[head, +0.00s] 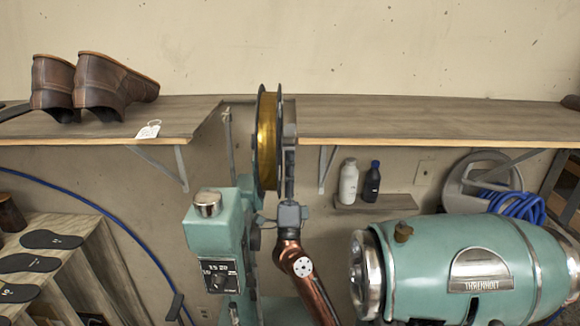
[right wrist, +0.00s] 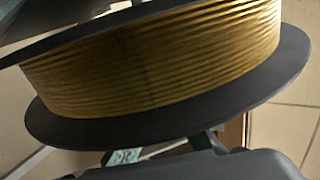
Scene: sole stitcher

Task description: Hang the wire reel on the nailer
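The wire reel (head: 267,140) has gold wire between two dark flanges. It stands upright, seen nearly edge-on, in front of the shelf gap. The nailer (head: 215,255), a teal machine with a metal knob and a dial panel, stands just below and left of it. Whether the reel touches the nailer is unclear. My right gripper (head: 289,130) reaches up along the reel's right flange, very close to it. The reel (right wrist: 150,65) fills most of the right wrist view; the fingertips are hidden there, so their grip cannot be seen. My left gripper is not in view.
A wooden wall shelf (head: 400,118) runs behind, with brown shoes (head: 100,85) at left. A large teal machine (head: 460,265) stands at right. Two bottles (head: 348,182) sit on a small ledge. A rack with soles (head: 75,270) is at lower left.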

